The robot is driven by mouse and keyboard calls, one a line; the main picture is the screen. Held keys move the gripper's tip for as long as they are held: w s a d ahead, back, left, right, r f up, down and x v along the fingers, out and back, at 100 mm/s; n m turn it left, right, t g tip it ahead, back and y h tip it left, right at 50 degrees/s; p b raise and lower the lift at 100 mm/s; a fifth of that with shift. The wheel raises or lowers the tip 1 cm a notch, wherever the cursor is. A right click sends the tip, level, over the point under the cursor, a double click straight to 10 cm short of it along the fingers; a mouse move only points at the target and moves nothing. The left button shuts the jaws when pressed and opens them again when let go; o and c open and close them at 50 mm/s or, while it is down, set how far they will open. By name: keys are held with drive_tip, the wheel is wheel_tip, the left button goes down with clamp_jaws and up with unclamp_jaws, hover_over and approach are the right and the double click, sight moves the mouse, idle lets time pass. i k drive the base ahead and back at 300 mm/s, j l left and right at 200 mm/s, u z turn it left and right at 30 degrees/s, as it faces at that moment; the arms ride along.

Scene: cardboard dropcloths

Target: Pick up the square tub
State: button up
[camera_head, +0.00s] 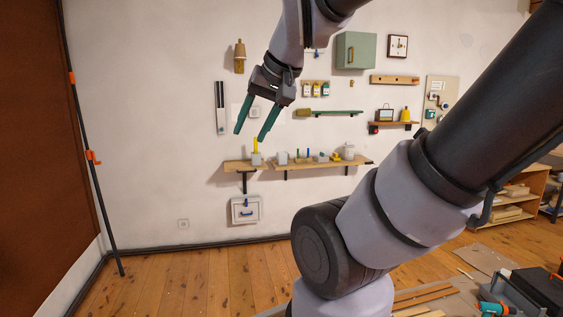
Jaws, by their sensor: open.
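My gripper (251,135) is in the upper middle of the head view, with its two green fingers apart, empty and pointing down. Behind and below it, a wooden wall shelf (237,167) carries several small things. A small pale grey, box-like tub (282,158) stands upright on it, right of the gripper's fingertips. A similar grey holder (257,159) with a yellow upright piece stands to its left, just under the fingers in the picture. At this size I cannot tell for sure which one is the square tub. The gripper touches neither as far as I can see.
A pale kettle-like pot (348,152) and small coloured items share the shelf. A white box (246,209) hangs below. My arm covers much of the right side.

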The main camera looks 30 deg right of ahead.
sight(283, 157)
drive_tip(key=i+z, duration=0.1)
drive_tip(key=z, duration=0.3)
drive_tip(key=i+j+z, duration=0.15)
drive_tip(key=i+z, duration=0.15)
drive_tip(key=i+j+z, duration=0.25)
drive_tip(key=i, duration=0.2)
drive_tip(key=i+j+z, duration=0.35)
drive_tip(key=i+j, duration=2.25)
drive_tip(key=i+l+u, duration=0.1)
drive_tip(key=i, duration=0.2)
